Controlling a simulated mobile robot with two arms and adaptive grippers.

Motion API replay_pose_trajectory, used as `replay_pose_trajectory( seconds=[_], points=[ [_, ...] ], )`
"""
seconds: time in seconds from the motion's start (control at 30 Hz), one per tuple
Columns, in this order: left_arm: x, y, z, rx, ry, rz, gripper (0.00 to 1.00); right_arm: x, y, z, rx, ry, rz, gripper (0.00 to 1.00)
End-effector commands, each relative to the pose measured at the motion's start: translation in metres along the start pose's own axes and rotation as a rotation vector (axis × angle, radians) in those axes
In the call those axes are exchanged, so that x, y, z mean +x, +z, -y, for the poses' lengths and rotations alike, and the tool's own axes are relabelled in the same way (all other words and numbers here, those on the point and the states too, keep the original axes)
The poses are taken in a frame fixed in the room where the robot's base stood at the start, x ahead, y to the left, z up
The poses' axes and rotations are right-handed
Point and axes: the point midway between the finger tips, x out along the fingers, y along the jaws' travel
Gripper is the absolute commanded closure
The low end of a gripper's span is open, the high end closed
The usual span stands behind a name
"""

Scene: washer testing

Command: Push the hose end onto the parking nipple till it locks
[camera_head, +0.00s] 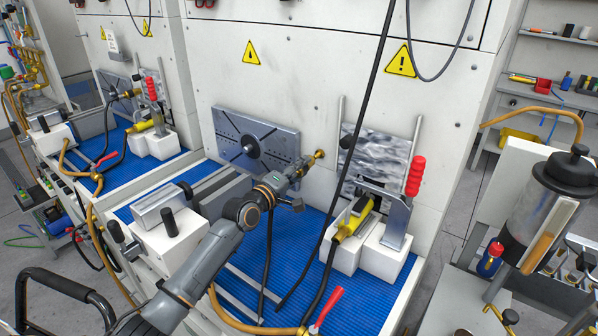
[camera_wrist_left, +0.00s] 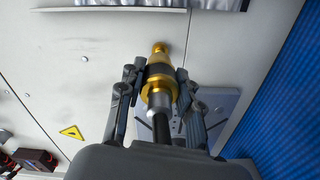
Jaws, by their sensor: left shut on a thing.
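My left gripper (camera_head: 298,184) is in front of the white machine wall, at the right edge of the grey slotted plate. It is shut on the hose end (camera_wrist_left: 158,92), a gold and silver coupling with a dark band, seen between both fingers in the left wrist view. A black hose (camera_head: 268,250) hangs below the gripper to the blue mat. The brass parking nipple (camera_head: 319,154) sticks out of the wall just beyond the gripper; in the wrist view its brass tip (camera_wrist_left: 159,48) is in line with the hose end. I cannot tell whether they are locked. My right gripper is out of view.
The slotted plate (camera_head: 228,125) is left of the nipple. A red-handled toggle clamp (camera_head: 414,178) and a yellow tool (camera_head: 352,222) on white blocks stand to the right. A black cable (camera_head: 368,90) hangs down right of the nipple. The blue mat (camera_head: 292,240) has bare room.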

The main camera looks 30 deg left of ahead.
Motion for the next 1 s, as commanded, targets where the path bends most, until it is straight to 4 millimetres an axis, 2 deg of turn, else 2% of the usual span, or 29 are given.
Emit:
replay_pose_trajectory(
  seconds=[0.47,1.0],
  points=[
    [0.000,0.000,-0.003,-0.001,0.003,-0.002,1.00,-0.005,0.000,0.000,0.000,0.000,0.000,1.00],
    [0.018,0.001,-0.002,-0.001,0.004,-0.002,1.00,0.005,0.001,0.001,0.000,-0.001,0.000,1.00]
  ],
)
